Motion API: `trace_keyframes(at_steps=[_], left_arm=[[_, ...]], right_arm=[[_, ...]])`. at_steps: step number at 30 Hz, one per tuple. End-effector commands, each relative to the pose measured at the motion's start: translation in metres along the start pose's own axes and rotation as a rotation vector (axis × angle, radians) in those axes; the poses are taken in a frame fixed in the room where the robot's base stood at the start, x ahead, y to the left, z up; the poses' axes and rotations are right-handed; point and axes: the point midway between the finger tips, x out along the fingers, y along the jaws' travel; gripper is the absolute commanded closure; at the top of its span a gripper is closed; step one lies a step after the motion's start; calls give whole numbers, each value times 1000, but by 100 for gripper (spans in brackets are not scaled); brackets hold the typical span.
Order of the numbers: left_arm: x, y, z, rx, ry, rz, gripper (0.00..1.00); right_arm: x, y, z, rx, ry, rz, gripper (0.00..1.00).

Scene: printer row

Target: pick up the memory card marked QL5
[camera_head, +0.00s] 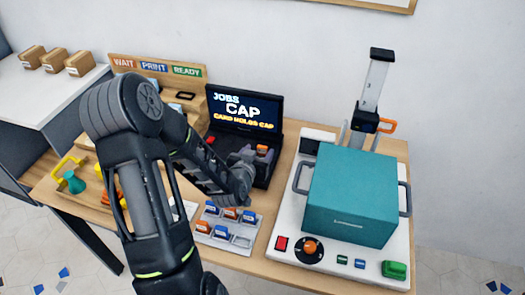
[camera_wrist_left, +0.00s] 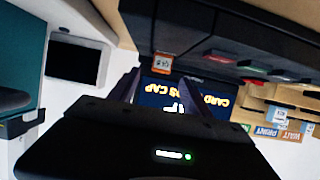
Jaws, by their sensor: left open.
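My left gripper (camera_head: 248,157) is open at the front of the black station with a screen (camera_head: 243,110). An orange card with a white label (camera_head: 262,149) stands at the station, right beside the gripper's fingers. In the left wrist view the same orange card (camera_wrist_left: 162,63) shows just beyond the open fingers, roughly in line with the gap between them; its label is too small to read surely. More orange and blue cards lie in a grey sectioned tray (camera_head: 243,241) below the gripper. I cannot read which card is marked QL5. My right gripper is not in view.
A teal press (camera_head: 352,195) on a white base (camera_head: 285,222) stands to the right. A wooden rack (camera_head: 117,63) with WAIT, PRINT and READY labels is behind my left arm. A tray at the left holds yellow and teal tools (camera_head: 74,183). The screen reads "JOBS CAP".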

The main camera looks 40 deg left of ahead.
Motion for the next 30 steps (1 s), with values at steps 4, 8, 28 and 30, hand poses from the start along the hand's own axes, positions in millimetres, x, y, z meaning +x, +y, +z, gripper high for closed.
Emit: trace_keyframes(at_steps=[4, 8, 28, 30], left_arm=[[22, -1, 0, -2, -1, 0, 44], [32, -1, 1, 0, -1, 0, 44], [32, -1, 1, 0, 0, 0, 50], [32, -1, 1, 0, 0, 0, 56]], right_arm=[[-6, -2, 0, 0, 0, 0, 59], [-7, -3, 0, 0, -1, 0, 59], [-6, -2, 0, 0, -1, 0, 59], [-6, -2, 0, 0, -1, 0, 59]])
